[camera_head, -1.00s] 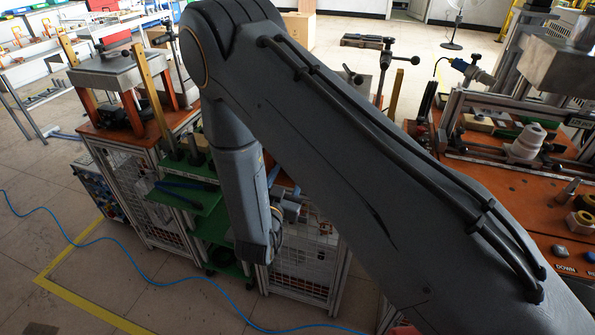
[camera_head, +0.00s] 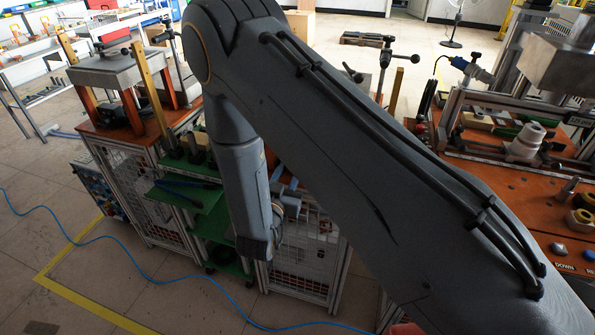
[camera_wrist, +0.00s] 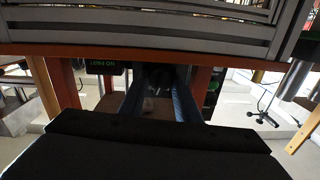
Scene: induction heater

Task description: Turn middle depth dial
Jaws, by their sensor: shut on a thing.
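The dial shows only as a small dark rounded shape (camera_wrist: 159,76) in the wrist view, deep in shadow under an orange-brown edge. My gripper (camera_wrist: 158,95) reaches toward it from below in that view, with a blue finger on each side. The fingers are shut on this dark thing, which seems to be the middle depth dial. Its markings and turn angle cannot be made out.
A black sign with green lettering (camera_wrist: 104,67) is left of the fingers in the wrist view. In the head view, a press on an orange-topped bench (camera_head: 110,70) stands at left and another workbench (camera_head: 505,180) at right. A blue cable (camera_head: 110,262) crosses the floor.

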